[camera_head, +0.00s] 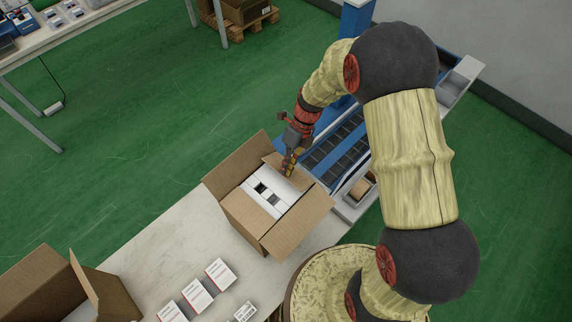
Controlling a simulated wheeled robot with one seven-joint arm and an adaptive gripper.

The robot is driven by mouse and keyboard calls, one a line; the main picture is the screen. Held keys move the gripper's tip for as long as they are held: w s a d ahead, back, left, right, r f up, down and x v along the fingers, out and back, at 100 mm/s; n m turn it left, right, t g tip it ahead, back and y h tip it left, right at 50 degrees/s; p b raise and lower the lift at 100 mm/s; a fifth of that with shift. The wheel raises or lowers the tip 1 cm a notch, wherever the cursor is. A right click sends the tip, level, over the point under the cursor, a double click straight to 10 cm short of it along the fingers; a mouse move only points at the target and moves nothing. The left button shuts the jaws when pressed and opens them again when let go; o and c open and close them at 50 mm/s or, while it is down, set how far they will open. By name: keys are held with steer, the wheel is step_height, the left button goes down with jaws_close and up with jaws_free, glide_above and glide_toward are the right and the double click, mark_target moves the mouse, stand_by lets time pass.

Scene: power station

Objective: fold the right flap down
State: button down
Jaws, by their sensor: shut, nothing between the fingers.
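An open cardboard box (245,219) stands on the light worktop, with white packs (268,197) inside. Its right flap (300,220) stands open, slanting outward on the lower right side. Its left flap (236,160) stands up and leans outward. A narrower flap (274,161) shows at the far edge, partly hidden by my gripper. My gripper (288,170) is shut and empty, pointing down at the far edge of the box, beside the far flap. I cannot tell whether it touches the box.
Another open box (40,287) stands at the lower left of the worktop (180,240). Several white cartons (198,290) lie near the front. A blue conveyor (340,147) runs behind the box. My arm covers the right side.

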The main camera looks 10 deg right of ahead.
steer(key=shift+s+a+t+h+p, duration=0.2)
steer(key=shift+t+h+p, duration=0.1)
steer(key=shift+p, duration=0.3)
steer(key=shift+a+f+p, duration=0.1)
steer(key=shift+p, duration=0.2)
steer(key=shift+s+a+f+p, duration=0.2)
steer(key=shift+f+p, duration=0.15)
steer(key=shift+p, duration=0.25)
steer(key=shift+s+a+f+p, duration=0.2)
steer(key=shift+f+p, duration=0.15)
steer(key=shift+p, duration=0.25)
steer(key=shift+a+f+p, duration=0.2)
steer(key=shift+f+p, duration=0.35)
steer(key=shift+f, duration=0.05)
steer(key=shift+r+p, duration=0.8)
steer(key=shift+p, duration=0.15)
steer(key=v, duration=1.1)
steer(key=shift+d+r, duration=0.2)
steer(key=shift+r, duration=0.15)
steer(key=shift+w, duration=0.1)
